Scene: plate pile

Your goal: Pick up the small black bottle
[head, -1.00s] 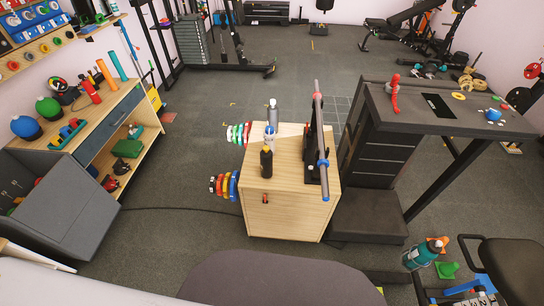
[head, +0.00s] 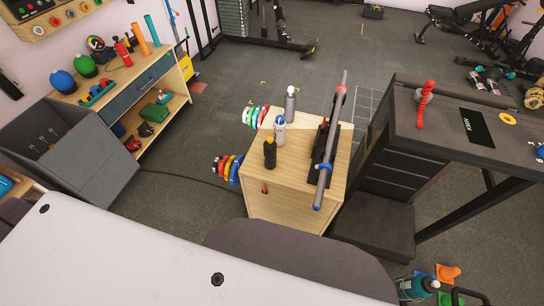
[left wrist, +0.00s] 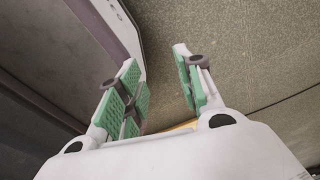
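The small black bottle (head: 270,153) stands upright on the near left part of the wooden cabinet's top (head: 312,150) in the head view. Beside and behind it stand a white bottle (head: 280,131) and a grey bottle (head: 290,104). My left gripper (left wrist: 160,95) shows in the left wrist view with its green-padded fingers spread apart and nothing between them. The bottle is not visible in that view. Neither gripper shows in the head view.
A bar (head: 331,140) on a black holder stands right of the bottles on the cabinet. Coloured plates (head: 227,169) hang at its left side. A workbench (head: 150,85) stands left. Open floor lies between.

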